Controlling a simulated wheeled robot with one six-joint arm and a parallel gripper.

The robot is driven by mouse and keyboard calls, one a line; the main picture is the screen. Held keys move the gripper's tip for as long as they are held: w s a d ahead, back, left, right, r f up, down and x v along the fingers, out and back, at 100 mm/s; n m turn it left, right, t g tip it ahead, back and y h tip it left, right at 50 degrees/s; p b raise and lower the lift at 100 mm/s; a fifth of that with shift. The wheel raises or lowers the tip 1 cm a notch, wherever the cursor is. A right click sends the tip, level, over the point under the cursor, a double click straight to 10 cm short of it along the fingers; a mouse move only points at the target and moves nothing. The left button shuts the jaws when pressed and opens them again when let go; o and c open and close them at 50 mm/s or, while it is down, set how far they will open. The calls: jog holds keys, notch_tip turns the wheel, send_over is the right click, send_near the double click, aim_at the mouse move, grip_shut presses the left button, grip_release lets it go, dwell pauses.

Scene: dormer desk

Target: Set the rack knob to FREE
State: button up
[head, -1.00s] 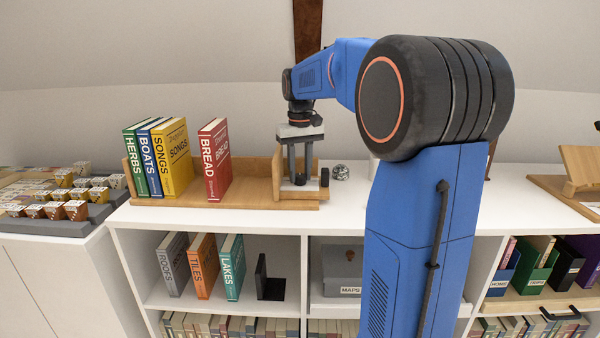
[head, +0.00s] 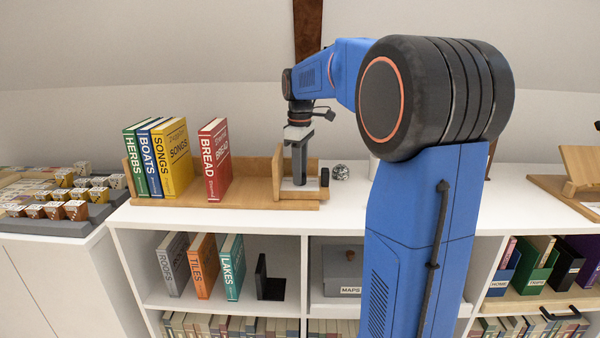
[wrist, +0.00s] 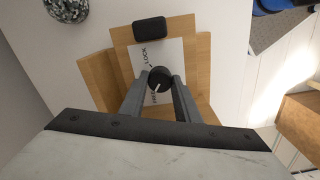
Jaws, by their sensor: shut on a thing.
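The rack knob (wrist: 160,79) is a dark round knob on a white plate (wrist: 176,54), seen in the wrist view. LOCK is printed on one side of it and FREE, partly hidden by a finger, on the other. A white pointer line on the knob points down-left, toward the FREE lettering. My gripper (wrist: 161,82) has a finger on each side of the knob and is shut on it. In the head view my gripper (head: 299,183) reaches down at the right end of the wooden book rack (head: 240,199); the knob is hidden there.
A black block (wrist: 150,28) sits beside the plate. A speckled ball (head: 340,172) lies right of the rack. Several books, ending with the red BREAD book (head: 214,160), stand in the rack to the left. A wooden upright (head: 277,174) is close to my gripper.

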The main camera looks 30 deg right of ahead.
jog(key=shift+n, duration=0.6)
jog(key=o, duration=1)
jog(key=shift+o, duration=0.2)
jog(key=shift+r, duration=0.1)
notch_tip(320, 180, up, 17)
jog(key=shift+s, duration=0.1)
